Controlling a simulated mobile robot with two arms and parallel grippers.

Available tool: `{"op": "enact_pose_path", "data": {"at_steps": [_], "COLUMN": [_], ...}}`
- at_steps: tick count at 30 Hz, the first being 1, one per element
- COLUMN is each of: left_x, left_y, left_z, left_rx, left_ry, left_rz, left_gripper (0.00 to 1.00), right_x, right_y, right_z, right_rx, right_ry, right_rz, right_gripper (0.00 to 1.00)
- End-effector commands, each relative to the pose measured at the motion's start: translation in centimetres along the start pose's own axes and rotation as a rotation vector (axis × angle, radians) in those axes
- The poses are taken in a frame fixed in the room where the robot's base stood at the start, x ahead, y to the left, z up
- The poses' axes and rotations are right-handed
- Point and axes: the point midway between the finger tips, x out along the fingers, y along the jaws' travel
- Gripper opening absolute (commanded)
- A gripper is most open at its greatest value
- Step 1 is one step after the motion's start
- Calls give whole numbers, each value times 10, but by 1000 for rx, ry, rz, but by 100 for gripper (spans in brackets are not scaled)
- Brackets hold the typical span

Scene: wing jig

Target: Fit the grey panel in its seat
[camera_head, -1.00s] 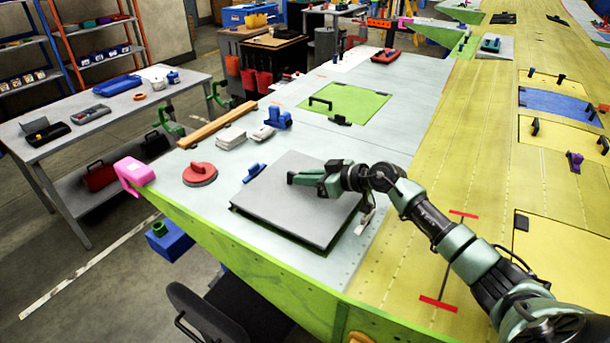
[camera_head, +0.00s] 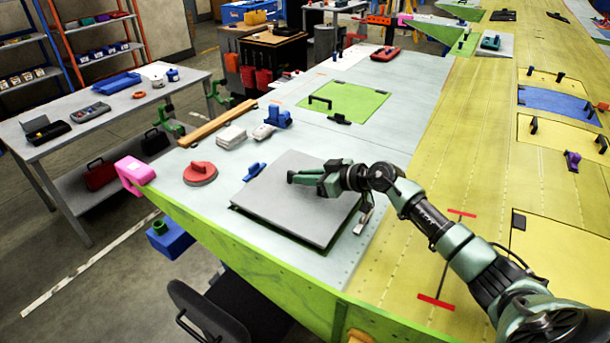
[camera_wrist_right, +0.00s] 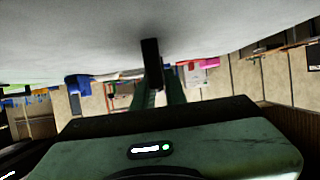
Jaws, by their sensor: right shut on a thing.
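The grey panel (camera_head: 290,212) is a flat square plate at the near end of the pale wing skin. A dark gap and a thin green edge show along its near sides, so its surface stands a little above the skin there; I cannot tell if it is touching its seat below. My right gripper (camera_head: 306,177) is over the panel's far right part. In the right wrist view its fingers (camera_wrist_right: 160,88) are shut on a dark upright handle (camera_wrist_right: 151,62) on the panel's pale face. The seat under the panel is hidden. My left gripper is not in view.
A red round suction-like tool (camera_head: 200,173), a small blue clamp (camera_head: 254,170) and a blue block (camera_head: 277,118) lie near the panel. A pink clamp (camera_head: 134,175) sits on the wing edge. A green panel (camera_head: 350,102) lies farther back.

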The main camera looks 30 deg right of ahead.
Motion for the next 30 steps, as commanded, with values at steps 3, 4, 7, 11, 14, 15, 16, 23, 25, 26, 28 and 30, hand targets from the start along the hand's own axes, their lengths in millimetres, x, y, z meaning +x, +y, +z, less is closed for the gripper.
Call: {"op": "enact_pose_path", "data": {"at_steps": [3, 4, 7, 11, 14, 15, 16, 23, 25, 26, 28, 30], "left_x": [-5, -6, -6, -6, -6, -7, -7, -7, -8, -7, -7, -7], "left_y": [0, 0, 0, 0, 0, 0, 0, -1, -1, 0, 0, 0], "left_z": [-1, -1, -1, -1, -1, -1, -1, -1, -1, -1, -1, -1], "left_rx": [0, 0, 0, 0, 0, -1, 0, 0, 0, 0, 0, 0], "left_ry": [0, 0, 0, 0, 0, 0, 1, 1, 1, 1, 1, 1], "left_rz": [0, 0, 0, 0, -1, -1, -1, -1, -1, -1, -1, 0], "left_gripper": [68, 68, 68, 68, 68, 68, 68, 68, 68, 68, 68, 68], "right_x": [-1, -1, 0, 0, 2, 2, 2, 4, 5, 5, 5, 5], "right_y": [0, 0, 0, 0, 0, 0, 0, 0, 0, 0, 0, 0], "right_z": [-3, -3, -2, 0, 2, 3, 3, 8, 10, 10, 10, 11], "right_rx": [0, 0, 0, 1, 2, 1, 1, 1, 1, 0, 0, 0], "right_ry": [4, 4, 4, 4, 4, 4, 5, 4, 4, 4, 3, 2], "right_rz": [1, 1, 1, 1, 1, 1, 1, 2, 2, 2, 1, 1], "right_gripper": [0, 0, 0, 0, 0, 0, 0, 0, 0, 21, 38, 38]}}
